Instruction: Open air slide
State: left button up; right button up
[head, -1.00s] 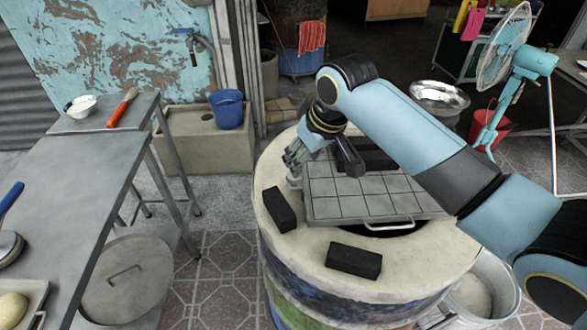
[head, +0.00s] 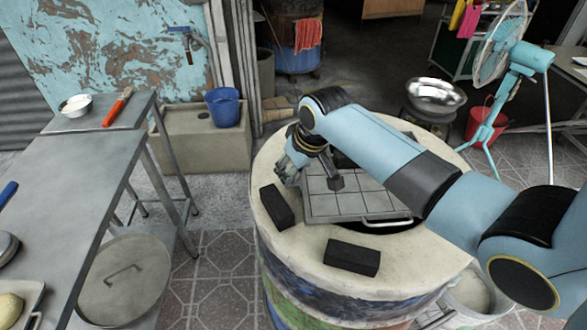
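The barrel oven (head: 300,248) is a wide drum with a pale rim and a painted side. A square grid-lined metal tray (head: 362,195) with a wire handle covers part of its top opening. I cannot make out the air slide anywhere in view. My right gripper (head: 288,168) hangs over the left rear rim of the oven, by the tray's left edge. Its fingers point down and partly overlap each other, so their opening and any contact are unclear. My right arm crosses above the oven and hides part of its top. My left gripper is not in view.
Two dark bricks lie on the oven rim, one at left (head: 277,206) and one in front (head: 352,257). A metal table (head: 75,180) stands at left, with a round lid (head: 125,285) below. A fan (head: 500,55) and steel bowl (head: 436,95) are behind right.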

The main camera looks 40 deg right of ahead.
grip_shut()
jog(key=w+d, duration=0.2)
jog(key=w, duration=0.1)
jog(key=w+d, duration=0.1)
jog(key=shift+w, duration=0.3)
jog(key=o, duration=0.7)
grip_release()
jog(key=shift+c, duration=0.2)
jog(key=shift+r, duration=0.15)
jog(key=v, duration=1.1)
jog(key=shift+s+r, duration=0.15)
jog(key=shift+r, duration=0.2)
